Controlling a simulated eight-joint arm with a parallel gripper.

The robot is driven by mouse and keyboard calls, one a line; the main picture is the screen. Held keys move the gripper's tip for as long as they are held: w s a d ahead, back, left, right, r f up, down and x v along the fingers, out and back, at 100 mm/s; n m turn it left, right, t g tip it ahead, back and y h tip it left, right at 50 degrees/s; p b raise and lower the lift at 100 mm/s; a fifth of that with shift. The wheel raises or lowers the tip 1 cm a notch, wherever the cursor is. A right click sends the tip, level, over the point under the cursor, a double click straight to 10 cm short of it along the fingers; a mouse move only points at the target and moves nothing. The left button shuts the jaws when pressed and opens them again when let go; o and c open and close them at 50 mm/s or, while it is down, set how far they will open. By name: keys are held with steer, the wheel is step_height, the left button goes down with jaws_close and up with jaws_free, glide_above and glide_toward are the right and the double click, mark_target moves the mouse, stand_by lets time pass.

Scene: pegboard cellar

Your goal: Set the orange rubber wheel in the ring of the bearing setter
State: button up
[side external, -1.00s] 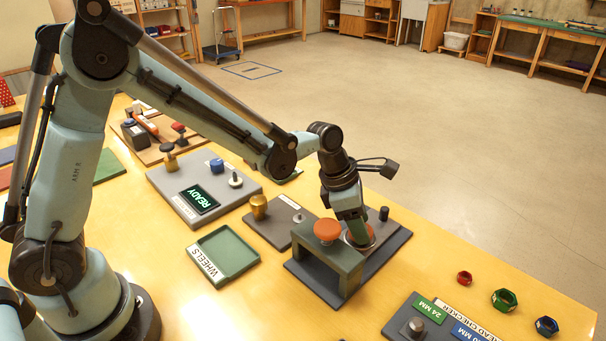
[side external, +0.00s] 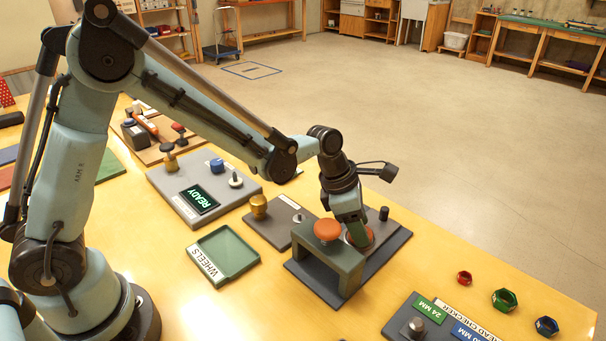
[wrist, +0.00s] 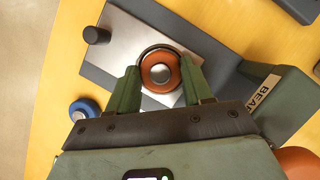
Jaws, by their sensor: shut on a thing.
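The orange rubber wheel (wrist: 173,61), with its pale metal hub, sits between the green fingers of my gripper (wrist: 160,82) in the wrist view. The gripper is shut on it. A dark ring edge (wrist: 145,51) shows around its far side, on the bright plate (wrist: 122,42) of the bearing setter. I cannot tell whether the wheel is fully down in the ring. In the side view my gripper (side external: 358,238) points down behind the setter's grey bridge (side external: 347,263), and a little of the wheel shows by the fingers. The bridge carries an orange knob (side external: 327,230).
A dark post (wrist: 97,35) stands on the setter's far end. A blue round part (wrist: 86,110) lies on the table beside the setter. A green WHEELS tray (side external: 226,254) is to the left, with a brass knob (side external: 259,206) behind it. Coloured nuts (side external: 504,299) lie to the right.

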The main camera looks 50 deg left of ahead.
steer(key=o, duration=1.5)
steer(key=shift+r, duration=3.1)
